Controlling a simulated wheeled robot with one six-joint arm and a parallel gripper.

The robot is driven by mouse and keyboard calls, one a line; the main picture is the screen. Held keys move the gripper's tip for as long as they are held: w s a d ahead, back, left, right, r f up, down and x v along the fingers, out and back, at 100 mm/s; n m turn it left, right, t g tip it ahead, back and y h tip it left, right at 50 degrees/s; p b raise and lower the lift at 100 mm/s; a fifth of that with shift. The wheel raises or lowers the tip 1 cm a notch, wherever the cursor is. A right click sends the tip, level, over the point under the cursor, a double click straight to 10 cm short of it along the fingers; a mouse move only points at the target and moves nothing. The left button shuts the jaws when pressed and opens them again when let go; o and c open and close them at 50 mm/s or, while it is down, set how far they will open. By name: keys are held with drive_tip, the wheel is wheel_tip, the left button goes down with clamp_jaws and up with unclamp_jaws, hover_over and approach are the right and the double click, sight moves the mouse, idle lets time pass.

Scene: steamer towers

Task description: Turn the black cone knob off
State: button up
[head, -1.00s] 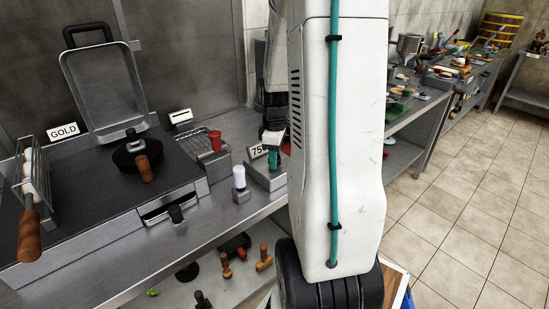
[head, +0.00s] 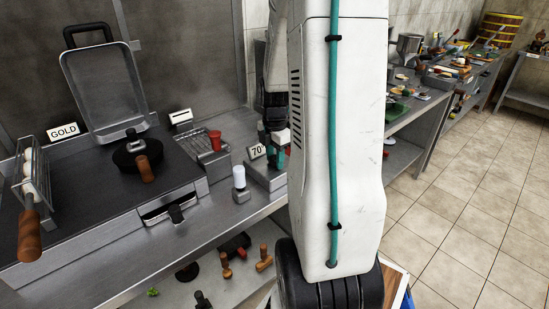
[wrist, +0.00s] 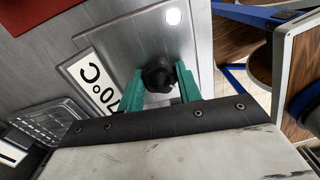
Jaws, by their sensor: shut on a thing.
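The black cone knob (wrist: 159,76) stands on a light metal box (wrist: 190,38) in the wrist view. My gripper (wrist: 161,84) has its two teal fingers on either side of the knob and is shut on it. In the head view my gripper (head: 274,156) is at the metal box (head: 265,177) on the counter, partly behind my white arm. The knob is hard to make out there. A white label reading 70°C (wrist: 99,82) is beside the knob.
A white-topped shaker (head: 239,178) and a red cup (head: 215,140) stand near the metal box. A red thing (wrist: 35,12) shows in the wrist view's corner.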

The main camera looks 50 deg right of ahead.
sight(275, 158)
drive_tip(key=n, duration=0.3)
drive_tip(key=shift+s+f, duration=0.1)
drive_tip(key=shift+f, duration=0.05)
drive_tip(key=n, duration=0.4)
drive_tip(key=shift+n, duration=0.3)
drive_tip(key=shift+a, duration=0.1)
drive_tip(key=o, duration=1)
drive_tip(key=shift+f, duration=0.1)
drive_tip(key=shift+r, duration=2.65)
